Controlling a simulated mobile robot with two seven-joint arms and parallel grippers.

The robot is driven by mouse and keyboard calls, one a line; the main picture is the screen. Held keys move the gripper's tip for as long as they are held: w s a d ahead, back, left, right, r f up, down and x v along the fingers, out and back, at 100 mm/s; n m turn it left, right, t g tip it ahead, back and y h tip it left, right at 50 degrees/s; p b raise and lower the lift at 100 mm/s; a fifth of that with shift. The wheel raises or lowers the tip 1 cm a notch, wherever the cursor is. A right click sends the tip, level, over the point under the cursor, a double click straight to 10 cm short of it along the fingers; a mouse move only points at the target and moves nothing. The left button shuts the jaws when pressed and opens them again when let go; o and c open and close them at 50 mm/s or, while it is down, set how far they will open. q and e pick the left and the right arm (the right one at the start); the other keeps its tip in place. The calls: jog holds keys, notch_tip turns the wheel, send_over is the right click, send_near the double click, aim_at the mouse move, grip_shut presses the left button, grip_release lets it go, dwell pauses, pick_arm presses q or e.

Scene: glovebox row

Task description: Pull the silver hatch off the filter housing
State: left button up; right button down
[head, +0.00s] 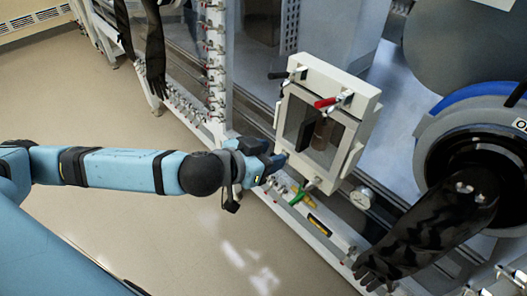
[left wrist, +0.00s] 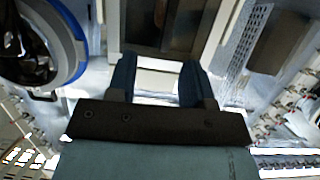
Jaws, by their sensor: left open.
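The filter housing (head: 366,98) is a pale box on the glovebox front in the head view. Its silver-white hatch frame (head: 304,165) surrounds a dark window, behind which a black and a brown shape show. A red-handled clamp (head: 327,102) and a black-handled clamp (head: 280,75) sit along the top. My left gripper (head: 274,163) is open at the housing's lower left corner. In the left wrist view its two fingers (left wrist: 157,82) stand apart, with a pale bar of the frame (left wrist: 158,66) showing between them. I cannot tell whether they touch it. My right gripper is out of view.
A black glove (head: 430,235) hangs from a round port at the right, and another (head: 154,50) hangs at upper left. A ledge below the housing carries a green-handled valve (head: 298,197), a yellow item (head: 319,224) and a gauge (head: 362,197). The floor at left is clear.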

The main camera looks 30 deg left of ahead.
aim_at(299, 140)
pick_arm(q)
jog(key=x, duration=0.4)
jog(key=a+p+x, duration=0.1)
jog(key=x, duration=0.3)
jog(key=w+p+x, duration=0.1)
jog(key=x, duration=0.4)
jog(key=shift+a+r, duration=0.2)
jog(key=shift+r, duration=0.1)
jog(key=shift+c, duration=0.2)
